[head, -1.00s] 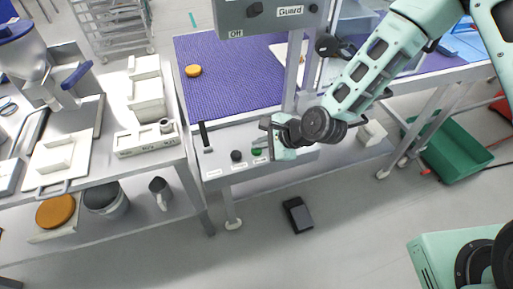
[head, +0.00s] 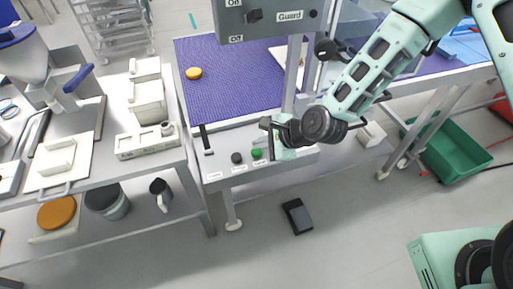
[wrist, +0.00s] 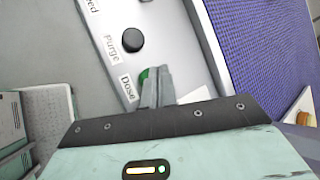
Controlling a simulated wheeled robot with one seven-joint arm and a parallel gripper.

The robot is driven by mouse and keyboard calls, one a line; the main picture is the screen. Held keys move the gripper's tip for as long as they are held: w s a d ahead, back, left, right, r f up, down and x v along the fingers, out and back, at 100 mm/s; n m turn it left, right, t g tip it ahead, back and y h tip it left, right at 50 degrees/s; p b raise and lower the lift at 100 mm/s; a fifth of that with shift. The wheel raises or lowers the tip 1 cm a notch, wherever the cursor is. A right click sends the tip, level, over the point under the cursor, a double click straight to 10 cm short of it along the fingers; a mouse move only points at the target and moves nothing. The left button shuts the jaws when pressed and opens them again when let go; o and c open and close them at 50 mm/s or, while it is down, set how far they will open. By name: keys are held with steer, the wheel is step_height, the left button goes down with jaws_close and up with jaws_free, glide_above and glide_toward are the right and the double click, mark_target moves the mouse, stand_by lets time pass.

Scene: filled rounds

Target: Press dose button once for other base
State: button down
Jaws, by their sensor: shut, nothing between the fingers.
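The green dose button (head: 256,153) sits on the grey control strip at the table's front edge. In the wrist view the green button (wrist: 146,76) shows beside the "Dose" label, partly covered by my fingers. My gripper (wrist: 160,72) is shut and empty, its fingertips over or right beside the button. I cannot tell whether they touch it. In the head view my gripper (head: 270,135) is just right of the button, its fingertips not clear. A round orange-yellow base (head: 193,73) lies on the purple mat (head: 225,85).
The black purge button (wrist: 132,39) is close to the dose button, left of it in the head view. A black slider (head: 205,138) is farther left. The Guard panel (head: 270,18) stands above the mat. Another orange round (head: 56,213) is on the left table's lower shelf.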

mark_target(260, 152)
steer(key=shift+r, duration=0.25)
step_height(260, 152, up, 5)
steer(key=p, duration=0.4)
stand_by(1.0)
steer(key=s+d+r+n+g+h+b, duration=0.1)
steer(key=s+d+r+n+h+b, duration=0.1)
steer(key=s+n, duration=0.5)
steer(key=s+d+r+n+g+h+b, duration=0.2)
steer(key=s+d+r+n, duration=0.3)
steer(key=s+n, duration=0.3)
steer(key=s+d+r+n+g+h+b, duration=0.1)
steer(key=s+d+r+n+h+b, duration=0.1)
steer(key=s+r+n, duration=0.4)
steer(key=s+d+n+h, duration=0.1)
steer(key=s+n, duration=0.1)
steer(key=shift+s+d+g+b, duration=0.3)
steer(key=shift+s+d+g, duration=0.05)
steer(key=shift+d+g, duration=0.05)
